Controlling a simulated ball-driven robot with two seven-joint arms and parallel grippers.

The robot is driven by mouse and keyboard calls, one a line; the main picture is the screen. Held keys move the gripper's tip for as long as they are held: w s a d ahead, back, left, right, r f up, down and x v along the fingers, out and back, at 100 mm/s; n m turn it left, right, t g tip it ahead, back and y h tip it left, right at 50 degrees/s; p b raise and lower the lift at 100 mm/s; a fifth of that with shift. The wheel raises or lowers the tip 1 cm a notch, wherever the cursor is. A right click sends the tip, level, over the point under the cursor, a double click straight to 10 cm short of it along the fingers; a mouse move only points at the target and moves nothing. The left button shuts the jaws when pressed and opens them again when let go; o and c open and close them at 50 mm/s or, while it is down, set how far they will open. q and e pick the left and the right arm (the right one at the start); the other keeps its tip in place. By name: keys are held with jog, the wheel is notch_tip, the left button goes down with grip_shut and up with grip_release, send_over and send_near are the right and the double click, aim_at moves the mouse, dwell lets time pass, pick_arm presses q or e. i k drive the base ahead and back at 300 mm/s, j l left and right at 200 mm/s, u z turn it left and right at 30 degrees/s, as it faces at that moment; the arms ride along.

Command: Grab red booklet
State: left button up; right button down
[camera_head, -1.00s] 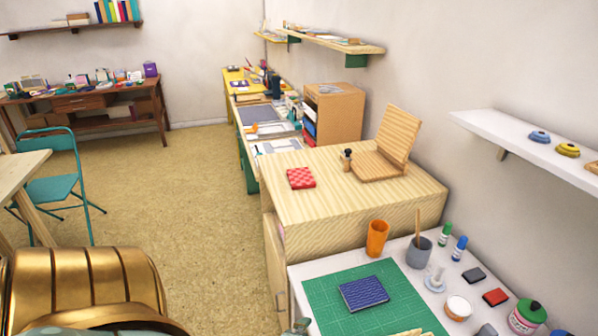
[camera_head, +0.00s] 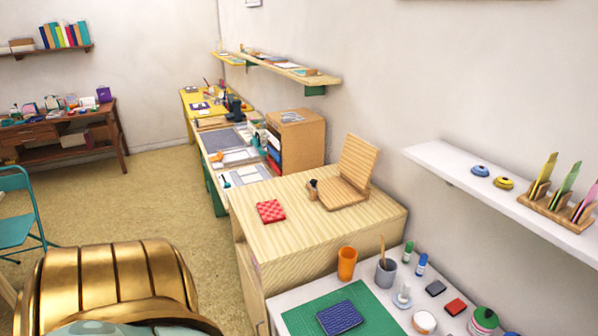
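The red booklet (camera_head: 270,211) has a light checked pattern and lies flat on the light wooden cabinet top (camera_head: 290,240), near its left side. Nothing covers it. A blue patterned booklet (camera_head: 340,317) lies on a green cutting mat (camera_head: 300,318) on the nearer white table. Neither of my grippers shows in the view. A gold and pale green part of my own body fills the lower left.
A wooden stand (camera_head: 352,175) with a small dark-topped stamp (camera_head: 313,184) is behind the booklet. An orange cup (camera_head: 347,263) and a grey cup (camera_head: 386,272) stand on the white table. A white wall shelf (camera_head: 450,170) juts out at right.

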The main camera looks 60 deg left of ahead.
aim_at(270, 212)
jog(key=j+z, duration=0.25)
jog(key=j, duration=0.25)
jog(key=k+j+z, duration=0.2)
jog(key=j, duration=0.35)
jog(key=j+z, duration=0.25)
jog(key=j, duration=0.25)
